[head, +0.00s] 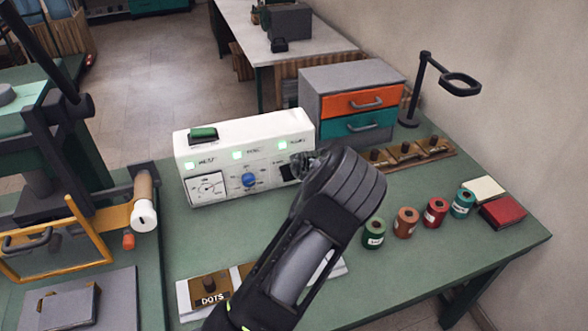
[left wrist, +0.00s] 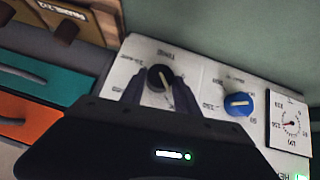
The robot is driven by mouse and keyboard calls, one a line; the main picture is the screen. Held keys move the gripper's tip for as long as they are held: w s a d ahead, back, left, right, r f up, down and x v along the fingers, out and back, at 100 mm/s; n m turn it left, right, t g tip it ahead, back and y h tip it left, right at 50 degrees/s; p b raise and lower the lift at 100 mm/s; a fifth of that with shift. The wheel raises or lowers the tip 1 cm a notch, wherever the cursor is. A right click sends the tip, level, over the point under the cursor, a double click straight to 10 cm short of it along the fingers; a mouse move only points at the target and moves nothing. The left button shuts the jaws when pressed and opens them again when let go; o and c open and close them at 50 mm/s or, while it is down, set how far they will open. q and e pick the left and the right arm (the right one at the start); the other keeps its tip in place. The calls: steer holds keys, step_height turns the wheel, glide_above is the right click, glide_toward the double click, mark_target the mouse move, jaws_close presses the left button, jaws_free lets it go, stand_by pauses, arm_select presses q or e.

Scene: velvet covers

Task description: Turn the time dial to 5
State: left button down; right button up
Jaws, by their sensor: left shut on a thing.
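The white control box (head: 220,153) stands on the green table. Its black time dial (left wrist: 160,76) is at the right end of the front panel, under a label that reads roughly "TIME". My left gripper (left wrist: 157,92) has a finger on each side of this dial and is shut on it. The dial's pale pointer line shows, but the numbers around it are too blurred to read. In the head view my left gripper (head: 303,166) and wrist cover the dial. My right gripper is not in view.
A blue dial (head: 249,180) and a gauge (head: 207,187) sit beside the time dial on the panel. A drawer unit (head: 340,78) stands close behind the box. Several thread spools, including a red one (head: 435,212), stand to the right. A press with an orange handle (head: 100,247) is at left.

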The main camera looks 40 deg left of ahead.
arm_select(q)
steer(key=c, duration=0.9)
jaws_free()
steer(key=shift+d+r, duration=0.1)
steer(key=b+v, duration=0.1)
steer(key=v, duration=0.6)
steer(key=shift+s+r, duration=0.15)
steer(key=shift+r, duration=0.05)
steer(key=shift+d+f, duration=0.1)
steer(key=shift+d, duration=0.1)
